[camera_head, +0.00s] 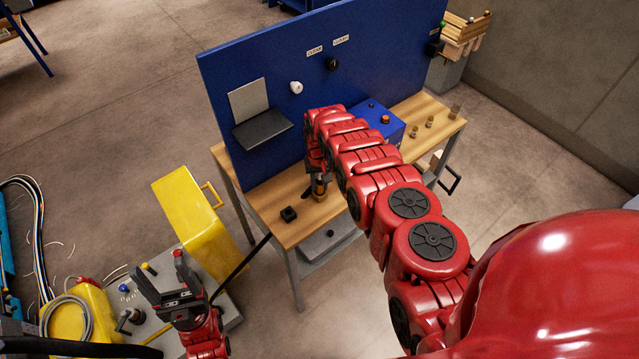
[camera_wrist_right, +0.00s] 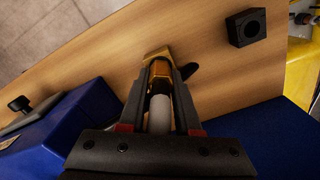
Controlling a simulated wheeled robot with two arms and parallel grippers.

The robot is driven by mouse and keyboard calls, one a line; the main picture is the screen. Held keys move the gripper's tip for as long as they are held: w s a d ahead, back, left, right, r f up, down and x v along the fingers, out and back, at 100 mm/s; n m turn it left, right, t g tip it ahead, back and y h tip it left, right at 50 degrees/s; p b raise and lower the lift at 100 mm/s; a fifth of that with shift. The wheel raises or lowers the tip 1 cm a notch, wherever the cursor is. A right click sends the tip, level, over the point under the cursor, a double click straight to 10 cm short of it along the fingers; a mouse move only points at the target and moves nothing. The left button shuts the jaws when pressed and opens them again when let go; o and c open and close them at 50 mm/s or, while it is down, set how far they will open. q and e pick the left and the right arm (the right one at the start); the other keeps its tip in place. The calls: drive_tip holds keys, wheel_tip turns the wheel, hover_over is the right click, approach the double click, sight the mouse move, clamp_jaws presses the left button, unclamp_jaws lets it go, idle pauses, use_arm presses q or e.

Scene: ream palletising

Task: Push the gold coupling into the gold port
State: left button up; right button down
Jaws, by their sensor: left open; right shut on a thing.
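My right gripper (camera_head: 317,180) is over the wooden workbench, shut on a gold-coloured piece, seemingly the gold coupling (camera_head: 319,189). In the right wrist view the piece (camera_wrist_right: 160,68) sits between the fingertips of the right gripper (camera_wrist_right: 162,75), with a white cylinder (camera_wrist_right: 160,113) behind it. Whether its far end touches the bench is unclear. My left gripper (camera_head: 165,288) is open and empty above the grey unit at lower left. That unit carries small blue and yellow fittings (camera_head: 148,267); I cannot tell whether any is the gold port.
The bench (camera_head: 262,207) carries a black block with a round recess (camera_head: 289,214), a blue box (camera_head: 378,116) and small brass pieces (camera_head: 414,130). A blue panel (camera_head: 240,75) stands behind. A yellow cover (camera_head: 190,215) stands left of the bench. Coiled cable (camera_head: 68,316) lies at lower left.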

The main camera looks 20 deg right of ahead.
sight(319, 177)
drive_tip(key=shift+r+p, duration=1)
drive_tip(key=shift+r, duration=0.45)
drive_tip(key=shift+r+p, duration=0.35)
drive_tip(key=shift+r, duration=0.1)
wheel_tip(319, 177, up, 3)
drive_tip(key=shift+r+p, duration=0.1)
drive_tip(key=shift+p, duration=0.9)
